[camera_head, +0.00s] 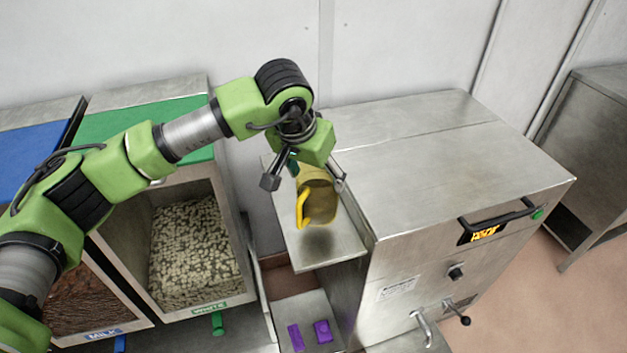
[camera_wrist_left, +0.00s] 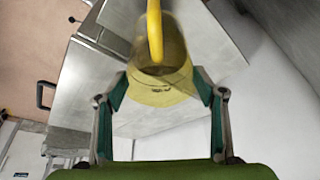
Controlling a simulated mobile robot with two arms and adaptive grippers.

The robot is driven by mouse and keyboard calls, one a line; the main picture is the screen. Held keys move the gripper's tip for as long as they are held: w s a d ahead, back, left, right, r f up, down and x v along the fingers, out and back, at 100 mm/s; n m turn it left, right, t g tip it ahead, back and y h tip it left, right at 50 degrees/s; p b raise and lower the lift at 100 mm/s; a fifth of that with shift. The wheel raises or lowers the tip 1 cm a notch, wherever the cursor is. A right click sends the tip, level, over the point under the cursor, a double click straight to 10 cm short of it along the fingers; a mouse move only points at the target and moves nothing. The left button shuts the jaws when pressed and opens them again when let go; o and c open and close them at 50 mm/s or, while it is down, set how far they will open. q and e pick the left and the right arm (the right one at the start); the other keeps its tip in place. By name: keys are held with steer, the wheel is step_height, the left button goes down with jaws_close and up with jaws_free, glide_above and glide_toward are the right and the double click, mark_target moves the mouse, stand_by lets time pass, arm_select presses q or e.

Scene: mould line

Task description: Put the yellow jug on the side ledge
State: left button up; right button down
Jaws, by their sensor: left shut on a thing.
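The yellow jug (camera_head: 319,203) is in my left gripper (camera_head: 305,180), over the side ledge (camera_head: 340,247) that projects from the left side of the steel machine. The jug's handle shows at its left. A dark shadow lies on the ledge just below the jug, and the jug looks a little above the surface. In the left wrist view the jug (camera_wrist_left: 160,92) sits between the two fingers of the gripper (camera_wrist_left: 160,100), with its handle pointing up in the picture. The jug's underside is hidden. My right gripper is in neither view.
The steel machine (camera_head: 450,160) with a black handle and display stands right of the ledge. Bins of pale chips (camera_head: 190,250) and brown chips (camera_head: 85,295) stand at left. Purple pieces (camera_head: 322,331) lie on a lower surface. The ledge around the jug looks clear.

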mark_target(314, 184)
arm_select(q)
steer(key=shift+w+a+f, duration=0.1)
steer(key=shift+w+f, duration=0.55)
steer(key=x, duration=0.1)
steer(key=p+x, duration=0.2)
steer(key=shift+s+a+f, duration=0.1)
steer(key=shift+s+a, duration=0.1)
steer(key=shift+a, duration=0.1)
steer(key=shift+f, duration=0.45)
steer(key=o, duration=1.7)
steer(key=shift+f, duration=0.2)
steer(key=shift+c, duration=0.2)
steer(key=o, duration=0.4)
steer(key=shift+s+r, duration=0.1)
